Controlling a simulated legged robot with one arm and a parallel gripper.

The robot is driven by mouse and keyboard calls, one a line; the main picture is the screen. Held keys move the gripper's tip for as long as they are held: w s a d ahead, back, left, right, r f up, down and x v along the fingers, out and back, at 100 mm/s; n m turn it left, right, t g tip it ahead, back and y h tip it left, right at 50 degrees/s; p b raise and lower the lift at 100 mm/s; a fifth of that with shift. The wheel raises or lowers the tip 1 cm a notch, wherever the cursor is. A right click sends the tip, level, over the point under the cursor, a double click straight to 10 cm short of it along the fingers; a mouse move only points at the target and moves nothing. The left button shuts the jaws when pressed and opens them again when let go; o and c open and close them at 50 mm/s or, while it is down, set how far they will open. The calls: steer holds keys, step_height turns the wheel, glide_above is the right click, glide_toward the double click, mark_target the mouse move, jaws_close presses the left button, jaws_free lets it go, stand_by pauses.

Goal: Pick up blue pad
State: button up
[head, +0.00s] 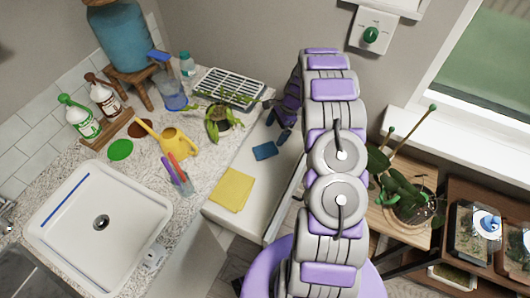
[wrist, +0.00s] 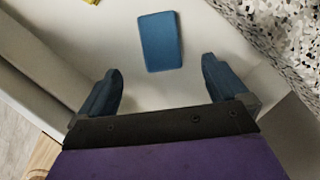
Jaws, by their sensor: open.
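The blue pad (head: 265,151) is a small flat rectangle lying on the white surface (head: 219,214) beside the speckled counter, below the potted plant in the head view. In the wrist view the blue pad (wrist: 160,41) lies flat ahead of my fingertips, roughly centred between them. My gripper (wrist: 159,75) is open and empty, with a dark blue finger on each side, and does not touch the pad. In the head view my gripper (head: 278,125) shows just above and to the right of the pad, partly hidden by my arm.
A yellow cloth (head: 232,190) lies to the left of the pad on the same surface. Bare white surface surrounds the pad.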

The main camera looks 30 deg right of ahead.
mark_target(266, 149)
steer(key=b+x, duration=0.2)
steer(key=x, duration=0.8)
steer(key=shift+d+f+b, duration=0.1)
steer(key=shift+f+b, duration=0.1)
steer(key=shift+b, duration=0.2)
steer(key=shift+c, duration=0.2)
steer(key=c, duration=1.1)
steer(key=shift+c, duration=0.2)
steer(key=shift+r, duration=0.2)
step_height(266, 149, up, 7)
steer(key=shift+w+r+p, duration=0.1)
steer(key=shift+w+p, duration=0.05)
steer(key=shift+p, duration=1)
steer(key=s+a+p, duration=0.1)
steer(key=s+a, duration=0.6)
steer(key=a, duration=0.2)
steer(key=s+a+p, duration=0.1)
steer(key=s+a, duration=0.3)
steer(key=a, duration=0.1)
steer(key=shift+s+p, duration=0.35)
